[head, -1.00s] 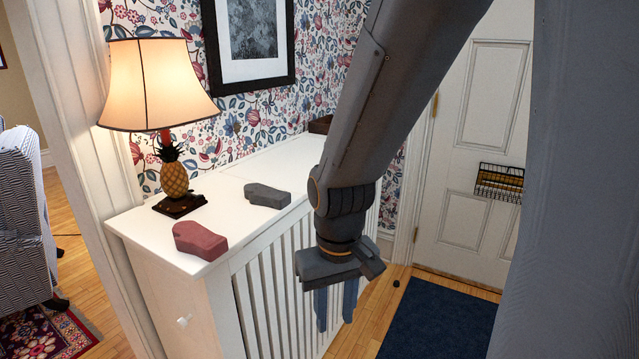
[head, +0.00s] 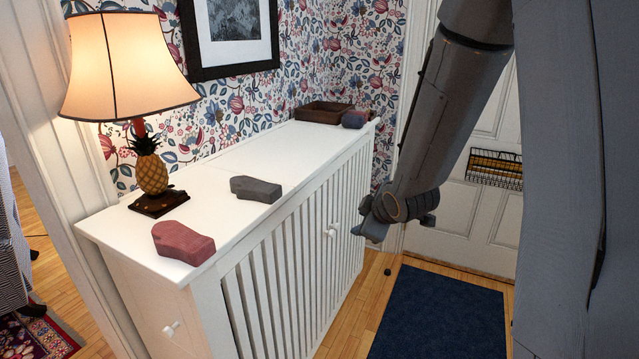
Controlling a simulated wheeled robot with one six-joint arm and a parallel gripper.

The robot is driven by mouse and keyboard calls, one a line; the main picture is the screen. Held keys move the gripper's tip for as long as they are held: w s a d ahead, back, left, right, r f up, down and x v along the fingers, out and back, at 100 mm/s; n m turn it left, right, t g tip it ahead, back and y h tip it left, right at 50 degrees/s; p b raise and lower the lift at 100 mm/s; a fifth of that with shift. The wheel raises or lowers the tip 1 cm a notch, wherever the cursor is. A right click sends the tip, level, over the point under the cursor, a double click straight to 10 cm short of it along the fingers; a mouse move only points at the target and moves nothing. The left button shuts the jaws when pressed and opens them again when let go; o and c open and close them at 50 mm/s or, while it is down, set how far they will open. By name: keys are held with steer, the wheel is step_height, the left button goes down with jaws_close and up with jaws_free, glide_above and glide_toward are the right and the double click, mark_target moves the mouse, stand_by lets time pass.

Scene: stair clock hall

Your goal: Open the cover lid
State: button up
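The white slatted cover (head: 262,300) stands along the papered wall. Its flat white top (head: 215,212) has a thin seam across it and looks shut. A round white knob (head: 333,230) is on the slatted front, and another knob (head: 172,328) is on the near end. My gripper (head: 370,229) is in the air to the right of the cover's front, near the front knob in the picture.
On the top are a pineapple lamp (head: 151,175), a red block (head: 183,243), a grey block (head: 256,189), a brown tray (head: 322,113) and a dark block (head: 355,119). A blue mat (head: 440,315) lies before the white door (head: 480,225).

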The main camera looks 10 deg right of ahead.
mark_target(311, 177)
steer(key=w+a+r+n+t+y, duration=0.1)
steer(key=w+a+n+t+y, duration=0.1)
steer(key=w+a+n+y, duration=0.1)
steer(key=w+a+r+n+t+y, duration=0.2)
steer(key=w+a+n, duration=0.1)
steer(key=w+n, duration=0.2)
steer(key=w+a+r+n+t+y, duration=0.1)
steer(key=w+a+r+n+y, duration=0.1)
steer(key=w, duration=0.4)
steer(key=shift+w+a+r+n+t+y, duration=0.1)
steer(key=shift+a+n+t+y, duration=0.1)
steer(key=shift+a+n+y, duration=0.35)
steer(key=shift+w+a+r+n+t+y, duration=0.1)
steer(key=shift+n+t+y, duration=0.15)
steer(key=shift+n, duration=0.5)
steer(key=shift+c, duration=0.4)
jaws_close()
